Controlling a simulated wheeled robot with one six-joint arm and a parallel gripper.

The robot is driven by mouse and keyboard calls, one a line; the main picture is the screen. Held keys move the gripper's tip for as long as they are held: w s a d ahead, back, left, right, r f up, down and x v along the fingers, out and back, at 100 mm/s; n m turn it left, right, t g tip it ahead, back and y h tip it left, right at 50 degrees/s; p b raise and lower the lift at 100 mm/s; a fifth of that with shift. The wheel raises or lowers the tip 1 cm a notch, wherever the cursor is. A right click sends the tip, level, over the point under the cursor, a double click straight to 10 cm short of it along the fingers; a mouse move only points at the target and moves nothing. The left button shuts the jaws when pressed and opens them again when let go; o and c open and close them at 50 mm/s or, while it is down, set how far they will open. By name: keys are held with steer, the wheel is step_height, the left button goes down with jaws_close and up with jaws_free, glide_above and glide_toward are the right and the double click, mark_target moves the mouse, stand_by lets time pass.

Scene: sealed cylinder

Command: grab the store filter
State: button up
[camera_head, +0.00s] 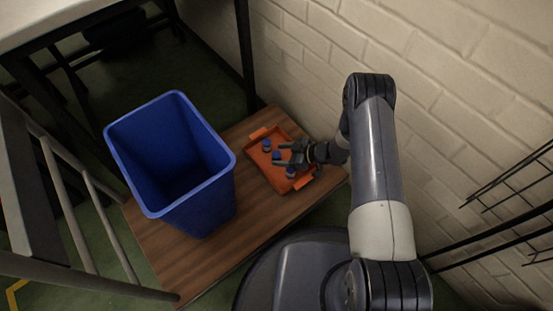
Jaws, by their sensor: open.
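Several small cylinders with blue tops stand in an orange tray (263,178). One blue-topped cylinder (266,145) is toward the tray's far left, another (276,155) is near the middle by the fingers, and another (291,172) is at the lower right. I cannot tell which of them is the store filter. My gripper (282,155) reaches in from the right over the tray, with its fingers apart beside the middle cylinder. I cannot tell whether the fingers touch it.
A tall blue bin (216,207) stands left of the tray on a wooden board (252,228). A white brick wall (440,75) runs behind and to the right. A dark wire rack (510,205) is at the right edge. Table legs and metal rails stand at the left.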

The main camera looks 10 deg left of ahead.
steer(key=shift+c, duration=0.4)
steer(key=c, duration=1)
